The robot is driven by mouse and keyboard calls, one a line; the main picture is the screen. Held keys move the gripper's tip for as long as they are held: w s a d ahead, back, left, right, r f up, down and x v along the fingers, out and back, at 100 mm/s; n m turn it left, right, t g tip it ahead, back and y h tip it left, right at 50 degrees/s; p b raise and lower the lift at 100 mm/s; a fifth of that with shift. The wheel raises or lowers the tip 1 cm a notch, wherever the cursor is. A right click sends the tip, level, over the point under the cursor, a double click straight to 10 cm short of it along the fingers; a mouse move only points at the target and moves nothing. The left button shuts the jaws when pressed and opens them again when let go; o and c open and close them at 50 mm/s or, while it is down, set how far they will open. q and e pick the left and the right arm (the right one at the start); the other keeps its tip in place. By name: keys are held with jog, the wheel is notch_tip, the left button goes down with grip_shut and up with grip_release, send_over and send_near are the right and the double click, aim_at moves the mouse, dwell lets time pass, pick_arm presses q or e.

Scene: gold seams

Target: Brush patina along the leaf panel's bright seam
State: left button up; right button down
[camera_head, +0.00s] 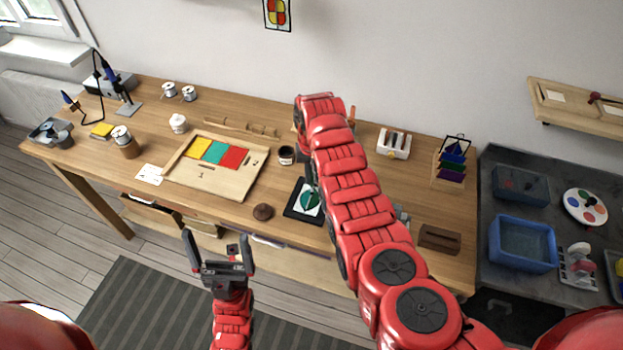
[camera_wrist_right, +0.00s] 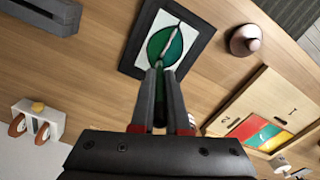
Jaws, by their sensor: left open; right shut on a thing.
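The leaf panel (camera_head: 306,203), a green leaf on white in a dark frame, lies flat near the bench's front edge, partly hidden by my right arm. In the right wrist view the panel (camera_wrist_right: 192,18) lies just past my right fingertips, with a pale line along the leaf's middle. My right gripper (camera_wrist_right: 159,72) is shut on a slim, dark green-handled brush (camera_wrist_right: 160,112) pointing at the leaf; whether its tip touches cannot be told. My left gripper (camera_head: 219,240) is open and empty, in front of the bench and apart from the panel.
A wooden board with coloured panels (camera_head: 203,181) lies left of the leaf panel. A brown round knob (camera_head: 263,212) and a small dark jar (camera_head: 287,155) stand nearby. A white holder (camera_head: 394,146) and a rack of coloured sheets (camera_head: 452,158) stand at right. A blue basin (camera_head: 522,243) is farther right.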

jog(key=shift+w+d+b, duration=0.25)
jog(key=shift+w+b, duration=0.6)
jog(key=shift+b, duration=1.45)
jog(key=shift+r, duration=0.1)
notch_tip(320, 180, up, 6)
jog(key=shift+f+p, duration=0.1)
jog(key=shift+p, duration=0.75)
jog(key=shift+f+b, duration=0.45)
jog(key=shift+f, duration=0.35)
